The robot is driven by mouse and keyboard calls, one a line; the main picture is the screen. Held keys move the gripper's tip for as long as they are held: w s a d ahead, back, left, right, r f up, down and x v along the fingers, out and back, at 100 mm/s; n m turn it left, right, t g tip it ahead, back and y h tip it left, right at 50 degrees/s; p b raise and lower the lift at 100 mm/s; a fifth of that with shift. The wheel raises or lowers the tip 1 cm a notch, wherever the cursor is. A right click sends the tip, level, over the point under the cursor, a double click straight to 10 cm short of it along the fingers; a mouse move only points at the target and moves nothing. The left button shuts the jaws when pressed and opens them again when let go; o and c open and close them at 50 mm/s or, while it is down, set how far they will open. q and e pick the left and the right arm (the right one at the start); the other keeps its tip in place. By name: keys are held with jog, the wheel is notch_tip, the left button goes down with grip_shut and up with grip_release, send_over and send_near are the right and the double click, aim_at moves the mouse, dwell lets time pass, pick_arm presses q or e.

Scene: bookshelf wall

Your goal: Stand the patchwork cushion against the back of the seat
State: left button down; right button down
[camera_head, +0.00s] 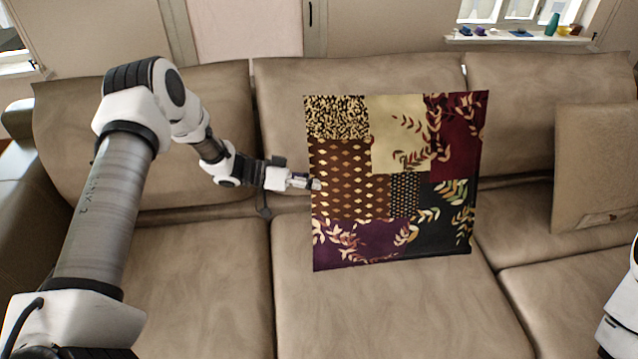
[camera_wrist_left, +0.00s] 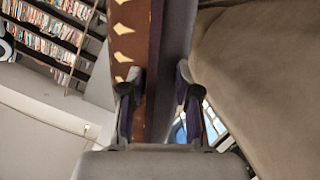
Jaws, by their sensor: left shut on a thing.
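The patchwork cushion (camera_head: 396,180) is upright over the middle seat of the sofa (camera_head: 400,310), its patterned face toward the head camera. My left gripper (camera_head: 316,184) is shut on the cushion's left edge. In the left wrist view the cushion (camera_wrist_left: 131,40) runs between the two fingers (camera_wrist_left: 155,95). The backrest (camera_head: 280,110) rises behind the cushion. I cannot tell whether the cushion touches the seat or the backrest. Only a white part of my right arm shows at the right edge of the head view; its gripper is out of view.
A plain beige cushion (camera_head: 597,165) leans on the backrest at the right. A window sill (camera_head: 520,38) with small objects is behind the sofa. The left seat (camera_head: 195,290) is bare. Bookshelves (camera_wrist_left: 55,35) show in the left wrist view.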

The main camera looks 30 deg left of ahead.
pick_arm(q)
jog(key=w+a+f+b, duration=0.5)
jog(key=w+f+b, duration=0.3)
jog(key=b, duration=0.2)
jog(key=shift+w+a+f+b, duration=0.2)
jog(key=shift+w+a+b, duration=0.1)
jog(key=shift+w, duration=0.05)
jog(key=c, duration=0.8)
grip_release()
jog(key=shift+o, duration=0.2)
jog(key=v, duration=1.2)
